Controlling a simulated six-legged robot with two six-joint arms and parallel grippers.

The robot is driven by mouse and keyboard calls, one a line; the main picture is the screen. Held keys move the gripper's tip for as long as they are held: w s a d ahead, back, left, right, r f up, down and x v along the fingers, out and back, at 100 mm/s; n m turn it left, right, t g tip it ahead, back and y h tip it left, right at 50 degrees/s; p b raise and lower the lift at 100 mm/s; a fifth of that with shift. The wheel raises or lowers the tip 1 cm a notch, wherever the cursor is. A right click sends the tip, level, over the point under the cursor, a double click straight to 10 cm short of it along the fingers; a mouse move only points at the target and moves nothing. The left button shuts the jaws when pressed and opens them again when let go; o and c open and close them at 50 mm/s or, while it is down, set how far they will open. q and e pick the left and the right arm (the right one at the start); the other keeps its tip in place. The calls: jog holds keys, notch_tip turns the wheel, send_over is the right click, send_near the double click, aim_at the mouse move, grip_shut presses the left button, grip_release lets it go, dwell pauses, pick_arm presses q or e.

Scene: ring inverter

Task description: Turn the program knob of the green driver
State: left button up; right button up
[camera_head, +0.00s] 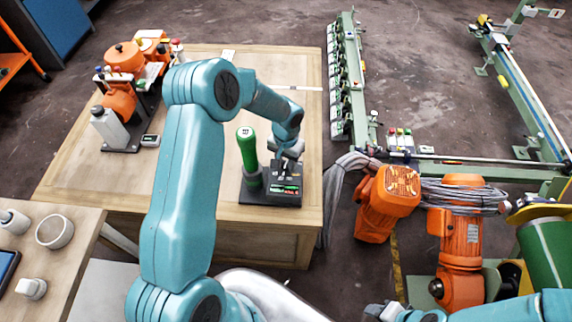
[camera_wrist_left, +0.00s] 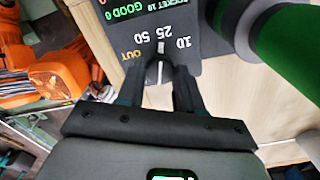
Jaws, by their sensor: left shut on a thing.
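The green driver (camera_head: 248,150) stands upright in a dark base (camera_head: 257,198) near the front edge of the wooden table. The base has a small lit display (camera_head: 286,189). In the left wrist view the driver (camera_wrist_left: 290,50) is at the upper right. The dark panel shows the marks OUT, 50, 25 and 10 around a dark knob (camera_wrist_left: 160,70) with a white line. The line points up, near 25. My left gripper (camera_wrist_left: 159,76) is shut on the knob, its fingers on either side. In the head view the left gripper (camera_head: 289,156) hides the knob.
An orange machine (camera_head: 120,95) and a small meter (camera_head: 150,140) are at the table's left. A green rail frame (camera_head: 342,80) and orange motors (camera_head: 388,200) stand to the right. A side bench (camera_head: 65,260) is at lower left. The table's middle is mostly clear.

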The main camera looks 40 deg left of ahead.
aim_at(286, 165)
pick_arm(q)
jog(key=m+b, duration=0.1)
jog(key=m, duration=0.2)
jog(key=shift+f+m+b, duration=0.1)
jog(key=shift+m+b, duration=0.7)
jog(key=shift+m, duration=1.1)
jog(key=o, duration=1)
jog(key=shift+o, duration=0.2)
jog(key=shift+r, duration=0.45)
notch_tip(286, 165, up, 16)
jog(key=b, duration=0.1)
jog(key=shift+f, duration=0.15)
jog(key=shift+s, duration=0.1)
